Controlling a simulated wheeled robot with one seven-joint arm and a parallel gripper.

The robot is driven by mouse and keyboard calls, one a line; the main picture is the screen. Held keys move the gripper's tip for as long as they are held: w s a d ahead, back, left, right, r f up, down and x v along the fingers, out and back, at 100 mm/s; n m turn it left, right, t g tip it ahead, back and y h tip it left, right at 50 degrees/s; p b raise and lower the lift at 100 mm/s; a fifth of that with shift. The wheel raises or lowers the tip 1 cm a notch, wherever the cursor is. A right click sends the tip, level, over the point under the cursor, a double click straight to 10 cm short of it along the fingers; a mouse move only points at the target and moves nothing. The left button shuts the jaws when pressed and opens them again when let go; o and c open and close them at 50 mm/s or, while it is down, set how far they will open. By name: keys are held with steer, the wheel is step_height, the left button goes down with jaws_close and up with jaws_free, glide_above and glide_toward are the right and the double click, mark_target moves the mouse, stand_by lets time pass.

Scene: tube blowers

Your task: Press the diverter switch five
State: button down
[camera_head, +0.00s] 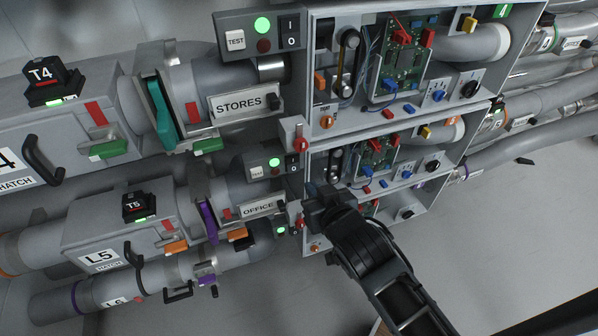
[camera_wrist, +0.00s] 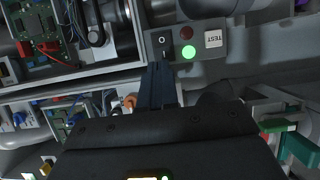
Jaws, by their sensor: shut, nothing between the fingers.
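The task's switch appears to be the black I/O rocker switch (camera_head: 292,165) on the small grey panel (camera_head: 247,158) above the OFFICE label, in the row with T5 and L5. In the wrist view the rocker switch (camera_wrist: 162,42) shows upside down, with its O visible and its other end partly hidden by my fingertips. A lit green lamp (camera_wrist: 189,52), a dark red button (camera_wrist: 186,33) and a TEST button (camera_wrist: 213,39) sit beside it. My gripper (camera_wrist: 158,68) is shut and empty, its tips close to the switch; I cannot tell whether they touch.
An open grey box (camera_head: 325,155) with a circuit board and knobs stands right of the panel. A red-knobbed part (camera_head: 301,145) sits just above my gripper. A similar STORES panel (camera_head: 262,35) is above. Open floor lies at lower right.

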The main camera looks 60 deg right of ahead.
mark_target(295, 169)
steer(key=x, duration=1)
steer(key=shift+p, duration=0.3)
